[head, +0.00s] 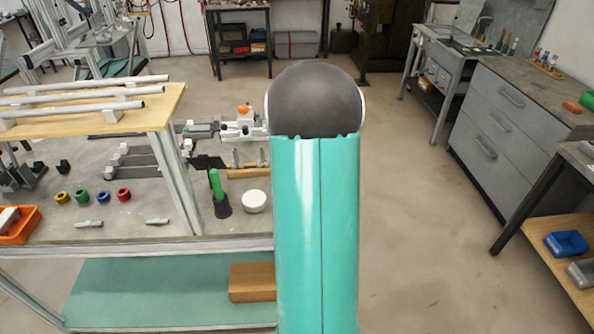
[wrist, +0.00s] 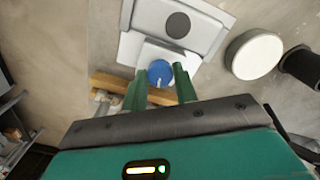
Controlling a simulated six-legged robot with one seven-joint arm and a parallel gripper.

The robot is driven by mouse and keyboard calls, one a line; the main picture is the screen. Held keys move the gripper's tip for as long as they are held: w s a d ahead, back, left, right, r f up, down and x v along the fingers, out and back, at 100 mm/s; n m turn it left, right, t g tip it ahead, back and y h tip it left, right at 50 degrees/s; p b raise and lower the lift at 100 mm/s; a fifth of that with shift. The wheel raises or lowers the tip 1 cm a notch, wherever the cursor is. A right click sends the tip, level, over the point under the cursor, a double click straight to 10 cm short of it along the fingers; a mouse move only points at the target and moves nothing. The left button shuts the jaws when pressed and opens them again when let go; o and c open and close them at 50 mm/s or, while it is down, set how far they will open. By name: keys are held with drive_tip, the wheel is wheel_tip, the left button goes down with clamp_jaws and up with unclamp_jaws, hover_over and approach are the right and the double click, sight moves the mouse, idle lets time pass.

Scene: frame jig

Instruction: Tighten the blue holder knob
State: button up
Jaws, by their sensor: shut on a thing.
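The blue holder knob (wrist: 158,76) shows in the wrist view, in front of a pale grey holder (wrist: 141,49) with a dark round spot on top. The two green fingers of my gripper (wrist: 161,70) stand either side of the knob, shut on it. How far the knob is turned cannot be told. In the head view my own teal arm covers the knob, the holder and my gripper.
A white round tin (head: 254,201) and a black cup (head: 222,207) with a green-handled tool stand close beside the holder. A wooden strip (wrist: 106,82) lies under the fingers. A raised wooden shelf (head: 160,108) with metal bars stands at the left. Open floor lies to the right.

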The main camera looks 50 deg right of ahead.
drive_tip(key=m, duration=0.6)
drive_tip(key=shift+w, duration=0.1)
idle(0.4)
drive_tip(key=o, duration=0.7)
wheel_tip(320, 180, up, 14)
idle(0.3)
drive_tip(key=shift+f, duration=0.1)
idle(0.4)
